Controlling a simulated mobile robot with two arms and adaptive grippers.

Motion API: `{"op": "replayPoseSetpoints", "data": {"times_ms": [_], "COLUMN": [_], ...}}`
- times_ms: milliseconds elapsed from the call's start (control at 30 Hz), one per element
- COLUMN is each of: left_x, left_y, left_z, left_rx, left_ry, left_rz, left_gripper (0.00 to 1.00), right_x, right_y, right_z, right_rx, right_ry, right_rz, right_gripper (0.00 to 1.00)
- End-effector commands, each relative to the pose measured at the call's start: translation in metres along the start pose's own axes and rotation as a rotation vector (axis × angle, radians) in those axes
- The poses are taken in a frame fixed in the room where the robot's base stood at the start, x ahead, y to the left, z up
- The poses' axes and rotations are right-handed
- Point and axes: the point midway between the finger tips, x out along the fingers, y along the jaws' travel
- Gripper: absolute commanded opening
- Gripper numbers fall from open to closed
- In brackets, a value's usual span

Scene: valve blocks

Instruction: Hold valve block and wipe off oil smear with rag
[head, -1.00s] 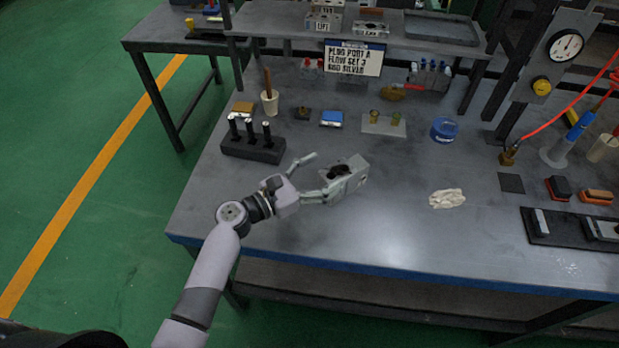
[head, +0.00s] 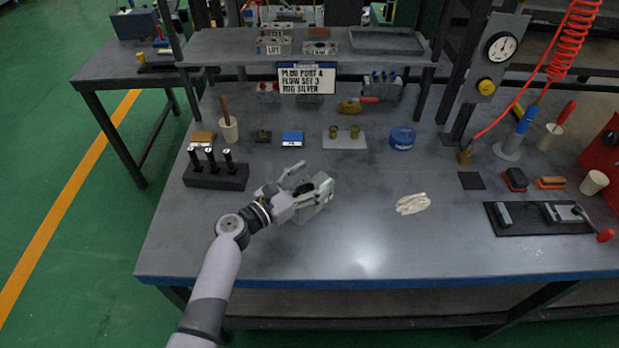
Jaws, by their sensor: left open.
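The valve block (head: 318,206) is a grey metal block with a dark smear partly seen on its top, on the left middle of the bench. My left gripper (head: 308,186) is open, with its fingers over and around the block's top and left side. I cannot tell whether the fingers touch it. The gripper hides part of the block. The cream rag (head: 412,204) lies crumpled on the bench to the right of the block. My right gripper is not in view.
A black holder (head: 216,176) with several dark pins stands left of the block. A blue tub (head: 402,138) and a plate with brass fittings (head: 344,139) stand behind. A black mat (head: 540,219) with tools lies at right. The bench between block and rag is clear.

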Motion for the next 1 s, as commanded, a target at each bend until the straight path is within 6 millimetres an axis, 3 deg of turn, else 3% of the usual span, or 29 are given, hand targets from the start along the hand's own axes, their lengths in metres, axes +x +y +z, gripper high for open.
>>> {"op": "replayPoseSetpoints", "data": {"times_ms": [900,1000], "left_x": [-0.0004,-0.0004], "left_y": [0.0002,0.0002], "left_z": [-0.0002,-0.0002], "left_rx": [0.000,0.000], "left_ry": [0.000,0.000], "left_rz": [0.000,0.000], "left_gripper": [0.01,0.00], "right_x": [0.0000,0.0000], "right_y": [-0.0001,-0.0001], "right_z": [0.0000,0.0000], "right_rx": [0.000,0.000], "right_ry": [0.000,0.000], "right_rz": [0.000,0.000], "right_gripper": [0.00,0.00]}}
